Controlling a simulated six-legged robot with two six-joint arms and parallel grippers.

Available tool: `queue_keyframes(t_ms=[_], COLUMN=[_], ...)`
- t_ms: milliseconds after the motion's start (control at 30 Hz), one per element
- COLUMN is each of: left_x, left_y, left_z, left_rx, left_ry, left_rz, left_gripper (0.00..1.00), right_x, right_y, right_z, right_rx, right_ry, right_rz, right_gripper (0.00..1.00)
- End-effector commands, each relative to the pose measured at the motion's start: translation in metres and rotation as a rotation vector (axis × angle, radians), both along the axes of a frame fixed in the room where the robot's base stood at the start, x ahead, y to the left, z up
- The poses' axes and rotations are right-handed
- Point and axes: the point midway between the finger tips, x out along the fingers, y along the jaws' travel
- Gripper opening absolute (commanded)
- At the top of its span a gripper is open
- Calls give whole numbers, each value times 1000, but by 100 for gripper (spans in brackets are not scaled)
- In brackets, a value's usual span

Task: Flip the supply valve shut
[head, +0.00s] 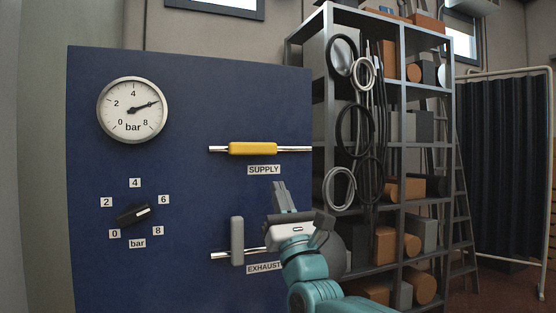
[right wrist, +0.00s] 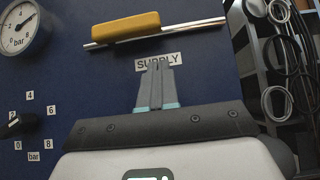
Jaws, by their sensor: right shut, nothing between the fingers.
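The supply valve's yellow handle (head: 252,149) lies horizontal, in line with its silver pipe, above the SUPPLY label (head: 264,170) on the blue panel. It also shows at the top of the right wrist view (right wrist: 125,27). My right gripper (head: 279,184) is shut and empty, pointing up just below the SUPPLY label in the head view. In the right wrist view its fingertips (right wrist: 158,66) overlap the label, below the handle and apart from it. My left gripper is in neither view.
The exhaust valve's grey handle (head: 237,240) stands upright, across its pipe, left of my right gripper. A pressure gauge (head: 132,110) and a black dial knob (head: 133,214) are on the panel's left. A shelf rack (head: 402,130) with hanging hoses stands right of the panel.

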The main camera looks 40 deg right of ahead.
Motion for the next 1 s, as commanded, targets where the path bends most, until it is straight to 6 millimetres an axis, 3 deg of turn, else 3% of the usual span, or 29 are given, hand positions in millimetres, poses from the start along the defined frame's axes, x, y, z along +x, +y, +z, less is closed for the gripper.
queue_keyframes(t_ms=[67, 300, 1000], left_x=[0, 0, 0], left_y=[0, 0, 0], left_z=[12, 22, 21], left_rx=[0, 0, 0], left_ry=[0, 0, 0], left_rz=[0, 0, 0], left_gripper=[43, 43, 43], right_x=[12, 10, 10], right_y=[-3, -2, 2], right_z=[15, 44, 49], right_rx=[-1, 0, -1], right_ry=[0, 0, 0], right_rz=[-1, 0, 1], right_gripper=[0, 0, 0])
